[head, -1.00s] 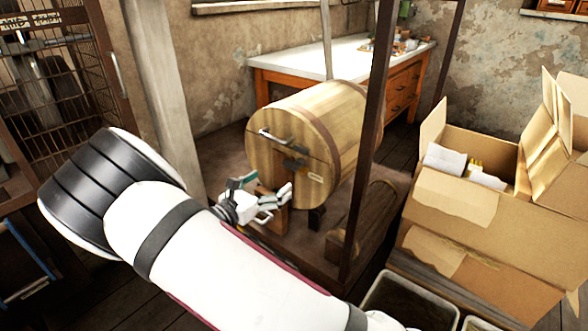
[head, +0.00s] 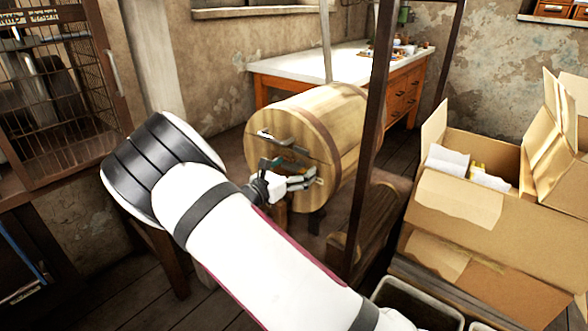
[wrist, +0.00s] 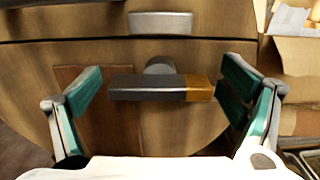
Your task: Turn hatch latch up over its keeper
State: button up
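The hatch latch (wrist: 160,88) is a dark bar with an orange-brown right end on a round pivot, lying level across the wooden hatch face. The keeper (wrist: 160,23) is a pale metal block just above it, past a dark seam. My gripper (wrist: 163,86) is open, with one green-padded finger to each side of the latch. The right finger is close to the orange end; whether it touches cannot be told. In the head view my gripper (head: 285,172) is at the front of the barrel and partly covers the latch.
A dark post (head: 372,140) stands to the right of my gripper. Open cardboard boxes (head: 470,205) fill the right side. A white-topped bench (head: 320,64) stands behind.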

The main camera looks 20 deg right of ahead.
jog(key=c, duration=1.1)
jog(key=shift+r+n+p, duration=0.1)
jog(key=shift+n+p, duration=0.3)
jog(key=shift+p, duration=0.3)
jog(key=n+p, duration=0.2)
jog(key=shift+p, duration=0.35)
jog(key=n+p, duration=0.3)
jog(key=n, duration=0.1)
jog(key=shift+w+a+n, duration=0.1)
jog(key=shift+n, duration=0.3)
jog(key=n, duration=0.1)
jog(key=n+p, duration=0.1)
jog(key=n, duration=0.1)
jog(key=n+p, duration=0.1)
jog(key=n, duration=0.1)
jog(key=shift+w+f, duration=0.1)
jog(key=shift+f, duration=0.15)
jog(key=n, duration=0.5)
jog(key=shift+a+f+p, duration=0.1)
jog(key=shift+f+p, duration=0.05)
jog(key=shift+p, duration=0.15)
jog(key=shift+n, duration=0.3)
